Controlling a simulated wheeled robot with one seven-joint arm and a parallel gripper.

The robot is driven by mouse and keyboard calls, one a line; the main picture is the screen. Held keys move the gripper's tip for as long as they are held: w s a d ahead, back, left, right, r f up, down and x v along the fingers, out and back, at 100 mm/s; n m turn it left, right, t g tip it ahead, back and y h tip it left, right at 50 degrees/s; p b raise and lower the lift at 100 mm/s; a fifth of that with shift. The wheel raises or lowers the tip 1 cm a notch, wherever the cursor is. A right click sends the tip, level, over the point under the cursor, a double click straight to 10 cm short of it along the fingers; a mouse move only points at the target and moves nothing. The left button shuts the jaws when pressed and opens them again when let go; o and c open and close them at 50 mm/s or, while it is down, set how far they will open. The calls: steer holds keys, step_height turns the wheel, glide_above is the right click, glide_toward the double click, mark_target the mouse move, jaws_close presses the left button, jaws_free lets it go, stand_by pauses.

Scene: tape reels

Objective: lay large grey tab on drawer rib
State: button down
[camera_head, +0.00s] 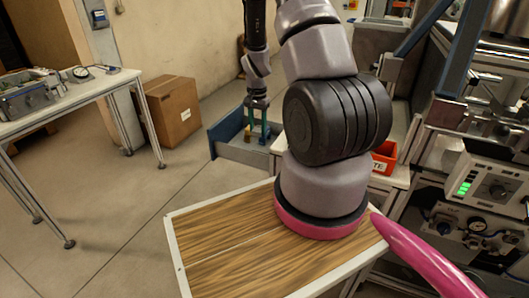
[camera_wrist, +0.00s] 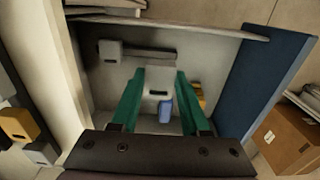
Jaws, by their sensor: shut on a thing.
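In the wrist view, my gripper (camera_wrist: 160,74) has its two green fingers shut on a grey tab (camera_wrist: 159,82) with a small dark slot. The tab is inside the outline of the open drawer (camera_wrist: 276,75), which has a blue front. A narrow grey bar, apparently the drawer rib (camera_wrist: 150,54), runs across beyond the fingertips. I cannot tell whether the held tab touches it. In the head view, my gripper (camera_head: 257,131) points down over the drawer (camera_head: 243,153); the tab is too small to make out there.
Another grey slotted piece (camera_wrist: 109,50) sits at the bar's left end. A blue piece (camera_wrist: 165,112) shows between the fingers and a yellow piece (camera_wrist: 201,94) beside the right finger. A cardboard box (camera_head: 172,110) stands on the floor left of the drawer. A wooden-topped table (camera_head: 225,240) is in front.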

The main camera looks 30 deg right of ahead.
step_height(320, 180, down, 8)
steer(key=shift+f, duration=0.25)
steer(key=shift+c, duration=1.9)
jaws_free()
steer(key=shift+f, duration=0.1)
